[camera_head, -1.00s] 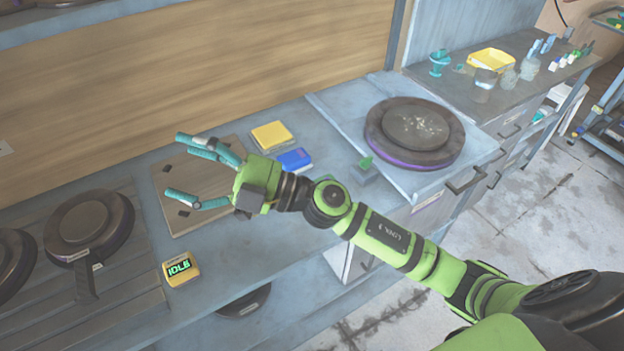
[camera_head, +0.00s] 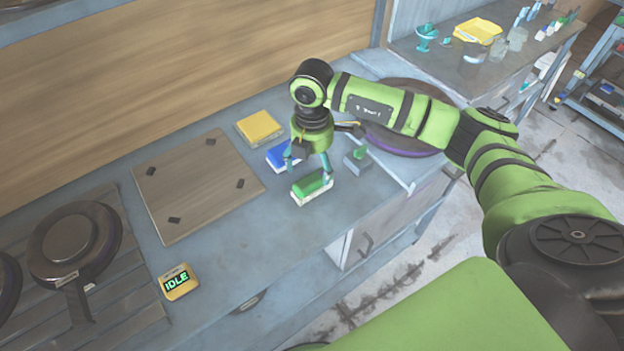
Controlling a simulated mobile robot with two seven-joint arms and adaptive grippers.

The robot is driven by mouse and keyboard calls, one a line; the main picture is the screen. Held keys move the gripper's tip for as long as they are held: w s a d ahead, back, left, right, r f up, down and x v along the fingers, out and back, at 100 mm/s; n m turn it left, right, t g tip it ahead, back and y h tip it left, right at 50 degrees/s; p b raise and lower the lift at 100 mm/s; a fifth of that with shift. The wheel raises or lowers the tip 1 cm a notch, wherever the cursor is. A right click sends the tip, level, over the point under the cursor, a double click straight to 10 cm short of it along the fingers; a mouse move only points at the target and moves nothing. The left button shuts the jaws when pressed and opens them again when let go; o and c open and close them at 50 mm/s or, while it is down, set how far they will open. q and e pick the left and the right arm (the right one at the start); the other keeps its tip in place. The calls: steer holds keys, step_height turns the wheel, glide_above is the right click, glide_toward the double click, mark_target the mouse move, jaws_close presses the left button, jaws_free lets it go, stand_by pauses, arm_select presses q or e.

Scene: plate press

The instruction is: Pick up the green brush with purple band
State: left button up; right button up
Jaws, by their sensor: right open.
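A green brush (camera_head: 311,183) with a pale lower part lies on the grey-blue counter, near its front edge. A purple band cannot be made out at this size. My right gripper (camera_head: 309,165) points down just above and behind the brush. Its teal fingers are apart and nothing shows held between them. Whether a fingertip touches the brush cannot be told. My left gripper is not in view.
A blue block (camera_head: 276,156) and a yellow block (camera_head: 259,127) lie behind the gripper. A grey block with a green top (camera_head: 357,160) stands close right. A wooden board (camera_head: 195,185) and yellow IDLE display (camera_head: 178,282) are left.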

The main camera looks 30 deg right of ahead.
mark_target(310, 175)
steer(key=f, duration=0.1)
steer(key=f+p, duration=0.1)
steer(key=f, duration=0.1)
steer(key=shift+s+a+f, duration=0.15)
steer(key=shift+a+f, duration=0.15)
steer(key=shift+a, duration=0.05)
steer(key=shift+f, duration=0.35)
steer(key=c, duration=1.3)
steer(key=shift+r, duration=0.15)
